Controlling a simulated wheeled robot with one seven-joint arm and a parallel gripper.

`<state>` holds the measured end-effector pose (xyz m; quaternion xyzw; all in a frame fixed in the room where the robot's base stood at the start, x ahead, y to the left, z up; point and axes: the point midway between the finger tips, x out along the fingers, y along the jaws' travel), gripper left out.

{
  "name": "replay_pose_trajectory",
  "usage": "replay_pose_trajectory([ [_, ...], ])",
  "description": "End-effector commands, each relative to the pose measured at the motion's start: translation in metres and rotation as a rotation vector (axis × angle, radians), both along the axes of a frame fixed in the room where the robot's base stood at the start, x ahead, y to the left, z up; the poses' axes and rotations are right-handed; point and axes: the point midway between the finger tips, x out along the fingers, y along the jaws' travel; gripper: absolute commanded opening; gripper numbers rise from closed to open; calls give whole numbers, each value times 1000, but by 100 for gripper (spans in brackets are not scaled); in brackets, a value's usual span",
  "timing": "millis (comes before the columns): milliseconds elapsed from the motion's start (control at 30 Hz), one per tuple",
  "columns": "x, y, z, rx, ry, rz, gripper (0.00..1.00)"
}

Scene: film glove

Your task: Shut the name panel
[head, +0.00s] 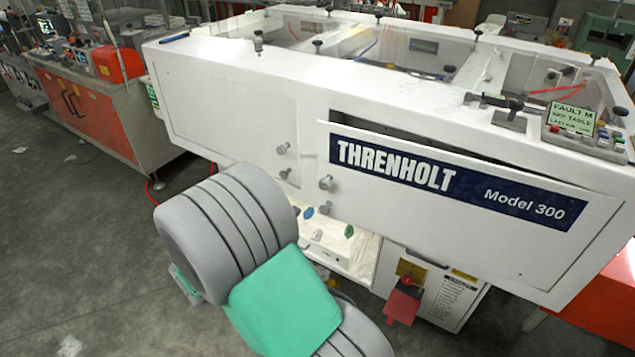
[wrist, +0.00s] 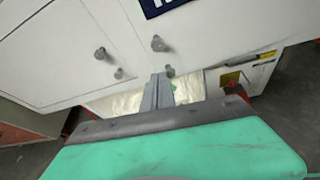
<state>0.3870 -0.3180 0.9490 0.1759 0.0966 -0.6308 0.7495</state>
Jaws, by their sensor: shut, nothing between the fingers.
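The name panel (head: 430,225) is a white front panel with a dark blue "THRENHOLT Model 300" label, on the front of a large white machine. It stands ajar, with a dark gap along its top edge. A grey knob (head: 325,183) sits near its left edge. In the wrist view the panel (wrist: 215,35) fills the upper right, with its knob (wrist: 158,43) and a corner of the label showing. My gripper (wrist: 160,80) is shut and empty, its fingertips just below that knob in the picture. Contact cannot be told. In the head view my arm hides the fingers.
A neighbouring white door (head: 225,125) with its own knobs is left of the panel. An orange machine (head: 85,110) stands left. Grey floor is open at lower left.

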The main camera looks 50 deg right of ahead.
Motion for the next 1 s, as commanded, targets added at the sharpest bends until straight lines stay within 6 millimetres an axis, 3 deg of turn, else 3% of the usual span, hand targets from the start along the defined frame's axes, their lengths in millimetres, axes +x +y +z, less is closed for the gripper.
replay_pose_trajectory([
  [100,-1,-11,7,-93,122,47,0],
  [267,0,-30,3,-101,135,45,0],
  [633,14,-104,-21,-98,131,43,0],
  [800,21,-132,-20,-99,127,45,0],
  [1000,25,-143,-21,-98,128,48,0],
])
